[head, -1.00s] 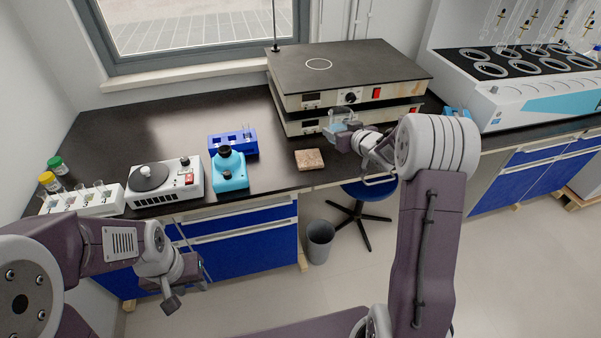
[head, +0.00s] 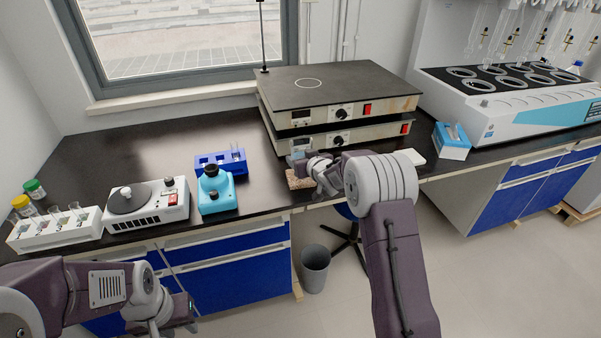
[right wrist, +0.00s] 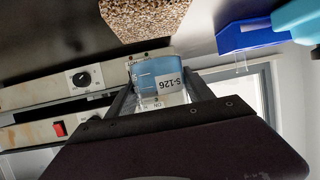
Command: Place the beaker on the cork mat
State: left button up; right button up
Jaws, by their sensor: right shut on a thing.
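The beaker (right wrist: 157,75) is clear, with a blue content and a label reading S-126. My right gripper (right wrist: 155,95) is shut on it in the right wrist view. In the head view my right gripper (head: 306,162) is over the bench beside the cork mat, with the beaker (head: 297,156) small and partly hidden by it. The cork mat (head: 297,180) is a speckled brown square near the bench's front edge, partly covered by the gripper. It also shows in the right wrist view (right wrist: 143,17), close to the beaker. My left gripper (head: 168,322) is low in front of the drawers; its fingers are unclear.
Stacked hotplates (head: 340,92) stand just behind the mat. A tissue box (head: 452,141) and a large water bath (head: 510,100) are at the right.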

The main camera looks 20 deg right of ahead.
jog(key=shift+w+a, duration=0.1)
jog(key=shift+a, duration=0.05)
notch_tip(320, 180, down, 4)
jog(key=shift+r+b, duration=0.1)
jog(key=shift+b, duration=0.45)
jog(key=shift+f, duration=0.2)
jog(key=o, duration=1.6)
jog(key=shift+f, duration=0.15)
